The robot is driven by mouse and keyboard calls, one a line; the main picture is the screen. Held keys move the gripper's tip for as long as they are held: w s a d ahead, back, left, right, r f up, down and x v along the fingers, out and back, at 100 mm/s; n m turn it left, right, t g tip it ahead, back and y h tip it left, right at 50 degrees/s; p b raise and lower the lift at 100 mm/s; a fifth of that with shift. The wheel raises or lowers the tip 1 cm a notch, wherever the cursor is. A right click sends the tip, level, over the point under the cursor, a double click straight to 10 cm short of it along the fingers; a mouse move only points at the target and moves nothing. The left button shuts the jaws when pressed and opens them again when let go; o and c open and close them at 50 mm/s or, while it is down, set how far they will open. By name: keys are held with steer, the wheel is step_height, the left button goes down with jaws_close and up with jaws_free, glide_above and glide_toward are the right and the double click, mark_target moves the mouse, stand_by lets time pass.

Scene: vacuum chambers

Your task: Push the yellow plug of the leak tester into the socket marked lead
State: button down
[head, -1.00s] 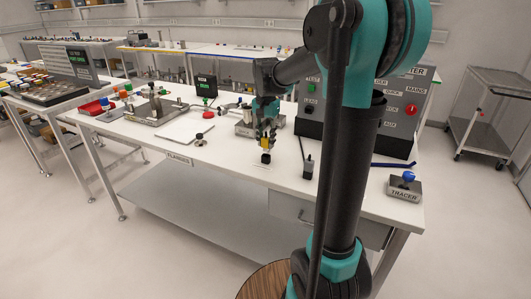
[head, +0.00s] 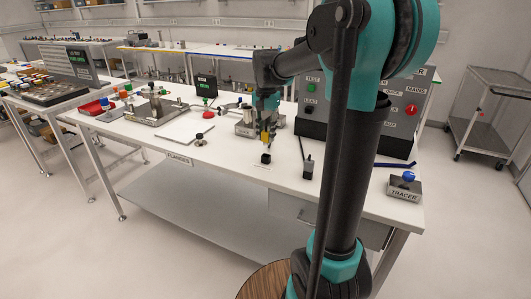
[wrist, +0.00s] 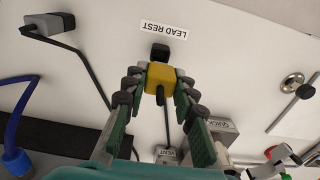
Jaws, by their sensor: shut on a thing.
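My gripper (head: 267,128) is shut on the yellow plug (wrist: 160,77) and holds it upright just above the black rest block (head: 265,158). The plug also shows in the head view (head: 265,137). The rest block (wrist: 160,52) lies beside a "LEAD REST" label (wrist: 164,29) in the wrist view. The leak tester (head: 341,140) is the grey box with a black base at the back right, partly hidden by my arm. On its front are a green button (head: 311,87) under "TEST" and a small lead socket (head: 308,110), too small to see clearly.
A dark upright handset (head: 308,168) with a cable stands right of the rest. A blue-topped tracer block (head: 405,186) sits at the table's right end. A metal block (head: 245,128) stands behind my gripper. A white plate (head: 187,130) lies to the left.

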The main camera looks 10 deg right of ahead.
steer(key=shift+w+d+r+t+h, duration=0.1)
steer(key=shift+w+d+t+h, duration=0.05)
steer(key=shift+d+t+h, duration=0.7)
steer(key=w+d+t+h, duration=0.3)
steer(key=d+t+h, duration=0.1)
steer(key=d+t, duration=0.2)
steer(key=w+d+r+t+h, duration=0.1)
steer(key=w+d+t+h, duration=0.3)
steer(key=d+t, duration=0.3)
steer(key=shift+w+d+r+h, duration=0.2)
steer(key=shift+d+h, duration=0.25)
steer(key=shift+d, duration=0.2)
steer(key=shift+x, duration=1.25)
stand_by(2.2)
steer(key=c, duration=1.1)
jaws_free()
steer(key=shift+c, duration=0.2)
